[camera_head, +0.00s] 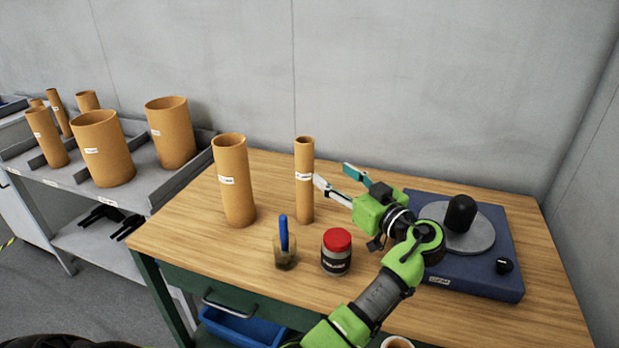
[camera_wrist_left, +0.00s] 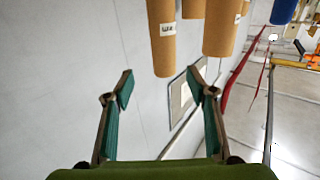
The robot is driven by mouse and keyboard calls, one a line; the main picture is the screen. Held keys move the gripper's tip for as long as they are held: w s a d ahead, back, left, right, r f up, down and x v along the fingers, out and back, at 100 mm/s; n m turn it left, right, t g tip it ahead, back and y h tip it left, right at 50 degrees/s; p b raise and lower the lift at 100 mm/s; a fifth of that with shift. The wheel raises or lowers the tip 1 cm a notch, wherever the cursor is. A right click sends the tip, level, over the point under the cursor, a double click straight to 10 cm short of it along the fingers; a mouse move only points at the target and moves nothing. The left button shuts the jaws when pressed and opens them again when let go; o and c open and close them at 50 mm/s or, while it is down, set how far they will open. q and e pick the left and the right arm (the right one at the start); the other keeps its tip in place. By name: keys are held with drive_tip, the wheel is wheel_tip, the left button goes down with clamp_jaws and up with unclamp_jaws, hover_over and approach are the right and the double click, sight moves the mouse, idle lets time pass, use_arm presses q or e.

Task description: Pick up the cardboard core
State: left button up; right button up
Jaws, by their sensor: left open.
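Two upright cardboard cores stand on the wooden table, a thin one (camera_head: 305,200) and a wider one (camera_head: 236,200) to its left. Both carry white labels. My left gripper (camera_head: 335,176) is open and empty, just right of the thin core, with its fingers pointing toward it. In the left wrist view, the open fingers (camera_wrist_left: 160,88) show teal pads with nothing between them. A labelled core (camera_wrist_left: 162,50) appears ahead of the fingertips, beyond the gap, and another core (camera_wrist_left: 221,30) stands to its right. My right gripper is not in view.
A jar with a red lid (camera_head: 337,252) and a cup with a blue-handled tool (camera_head: 286,252) stand in front of the cores. A blue device with a grey disc (camera_head: 476,240) sits at right. Several other cores stand on the grey rack (camera_head: 150,187) at left.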

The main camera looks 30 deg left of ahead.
sight(309, 158)
use_arm(q)
drive_tip(key=x, duration=0.2)
drive_tip(key=p+x, duration=0.1)
drive_tip(key=x, duration=0.1)
drive_tip(key=p+x, duration=0.1)
drive_tip(key=x, duration=0.1)
drive_tip(key=shift+s+a+r, duration=0.3)
drive_tip(key=shift+a+r, duration=0.05)
drive_tip(key=shift+a, duration=0.1)
drive_tip(key=shift+w+a+p, duration=0.3)
drive_tip(key=shift+a, duration=0.25)
drive_tip(key=p+x, duration=0.1)
drive_tip(key=x, duration=0.2)
drive_tip(key=shift+a, duration=0.4)
drive_tip(key=shift+w+a+f, duration=0.1)
drive_tip(key=shift+w+a, duration=0.2)
drive_tip(key=shift+a, duration=0.1)
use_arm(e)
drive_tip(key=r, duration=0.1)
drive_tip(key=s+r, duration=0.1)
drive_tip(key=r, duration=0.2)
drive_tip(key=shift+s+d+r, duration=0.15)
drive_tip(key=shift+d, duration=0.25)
use_arm(q)
clamp_jaws()
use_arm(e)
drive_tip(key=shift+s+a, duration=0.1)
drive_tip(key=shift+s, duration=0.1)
